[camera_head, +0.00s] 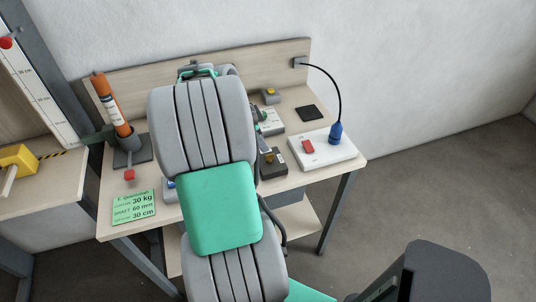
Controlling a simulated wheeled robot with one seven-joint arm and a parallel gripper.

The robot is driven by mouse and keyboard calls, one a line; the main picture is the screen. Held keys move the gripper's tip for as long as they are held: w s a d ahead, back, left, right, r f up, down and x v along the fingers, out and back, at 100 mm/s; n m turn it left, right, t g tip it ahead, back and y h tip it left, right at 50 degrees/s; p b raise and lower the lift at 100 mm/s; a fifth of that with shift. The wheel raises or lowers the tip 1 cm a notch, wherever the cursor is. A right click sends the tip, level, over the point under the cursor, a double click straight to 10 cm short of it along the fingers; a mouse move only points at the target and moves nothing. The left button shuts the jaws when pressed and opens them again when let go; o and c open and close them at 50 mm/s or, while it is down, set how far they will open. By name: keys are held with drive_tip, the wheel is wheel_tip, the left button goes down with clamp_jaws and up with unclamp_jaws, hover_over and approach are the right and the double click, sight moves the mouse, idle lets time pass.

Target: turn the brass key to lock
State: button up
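My grey and green arm fills the middle of the view and covers much of the workbench (290,178). My gripper's fingertips do not show, so I cannot see what they are near or whether they hold anything. A dark box (273,169) stands just right of my arm, with a small brass-coloured spot on its top. I cannot tell whether that spot is the brass key, or how any key is turned.
A white board (328,155) with a red switch and a blue plug (336,132) on a black cable is at the right. An orange cylinder (112,110) leans in a grey holder at the left. A green label card (134,207) lies at the front left. A dark square pad (308,112) lies at the back.

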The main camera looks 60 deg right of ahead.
sight(270, 158)
drive_tip(key=p+x, duration=0.1)
drive_tip(key=x, duration=0.6)
drive_tip(key=shift+w+f, duration=0.1)
drive_tip(key=shift+c, duration=0.5)
clamp_jaws()
